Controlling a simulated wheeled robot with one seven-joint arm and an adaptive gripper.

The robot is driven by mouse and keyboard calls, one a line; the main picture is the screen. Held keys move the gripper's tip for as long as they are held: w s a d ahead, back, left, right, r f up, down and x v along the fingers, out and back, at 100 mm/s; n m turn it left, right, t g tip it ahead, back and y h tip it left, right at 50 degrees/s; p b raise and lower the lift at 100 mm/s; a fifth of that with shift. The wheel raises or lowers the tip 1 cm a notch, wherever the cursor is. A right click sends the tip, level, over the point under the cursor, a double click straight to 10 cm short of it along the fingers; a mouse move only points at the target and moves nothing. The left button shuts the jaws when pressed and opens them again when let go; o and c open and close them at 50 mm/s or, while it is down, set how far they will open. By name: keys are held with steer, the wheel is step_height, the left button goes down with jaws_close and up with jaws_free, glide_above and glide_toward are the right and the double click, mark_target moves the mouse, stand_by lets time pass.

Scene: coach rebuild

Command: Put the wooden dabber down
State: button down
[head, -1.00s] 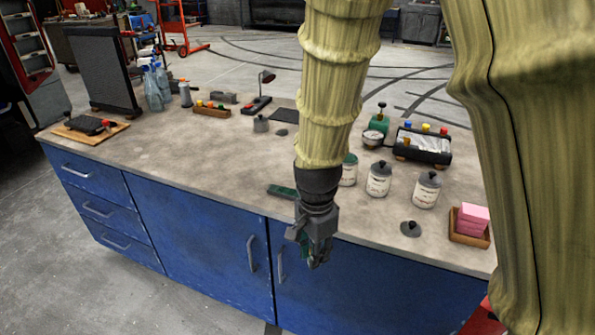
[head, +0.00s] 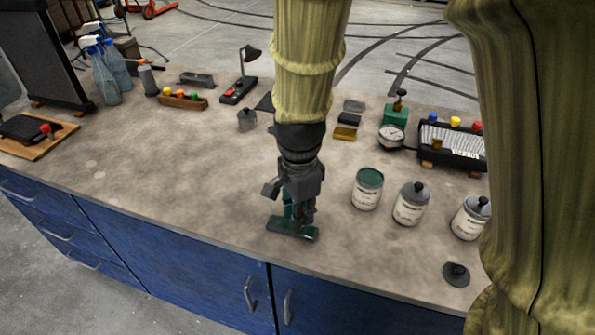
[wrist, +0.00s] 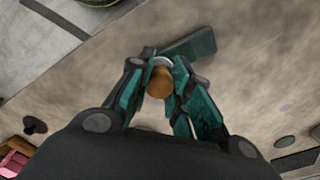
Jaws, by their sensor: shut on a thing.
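My gripper (head: 298,212) is low over the front part of the bench, at a dark green flat block (head: 290,229) near the front edge. In the wrist view, my gripper (wrist: 158,88) has its teal-padded fingers closed around the wooden dabber (wrist: 160,82). Its round brown end faces the camera, with a pale metallic rim beside it. The green block (wrist: 192,45) lies just past the fingertips there. The dabber's lower end is hidden, so I cannot tell whether it touches the block or bench. The head view does not show the dabber clearly.
An open tin with a green top (head: 367,188) stands right of my gripper, beside lidded tins (head: 411,204). A loose dark lid (head: 456,273) lies near the front edge. The bench top (head: 170,165) left of my gripper is clear.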

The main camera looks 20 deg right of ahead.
steer(key=shift+w+d+r, duration=0.2)
steer(key=shift+w+d, duration=0.2)
steer(key=shift+w, duration=0.25)
steer(key=shift+w+d+r+p, duration=0.3)
steer(key=shift+w+d+p, duration=0.3)
steer(key=shift+w+p, duration=0.1)
steer(key=w+d, duration=0.1)
steer(key=w, duration=0.2)
steer(key=w+d+f+p, duration=0.1)
steer(key=w, duration=0.2)
steer(key=w+d, duration=0.1)
steer(key=w, duration=0.2)
steer(key=shift+f+p, duration=0.35)
steer(key=shift+p, duration=0.05)
steer(key=shift+w+d+r, duration=0.1)
steer(key=shift+w+d, duration=0.15)
steer(key=shift+w, duration=0.05)
steer(key=shift+w+d, duration=0.1)
steer(key=shift+w, duration=0.25)
steer(key=shift+w+f, duration=0.5)
steer(key=shift+s+f+p, duration=0.3)
steer(key=shift+f+p, duration=0.15)
steer(key=shift+p, duration=0.05)
steer(key=shift+w+f+p, duration=0.2)
steer(key=shift+f+p, duration=0.1)
steer(key=shift+f, duration=0.85)
steer(key=shift+s+r, duration=0.1)
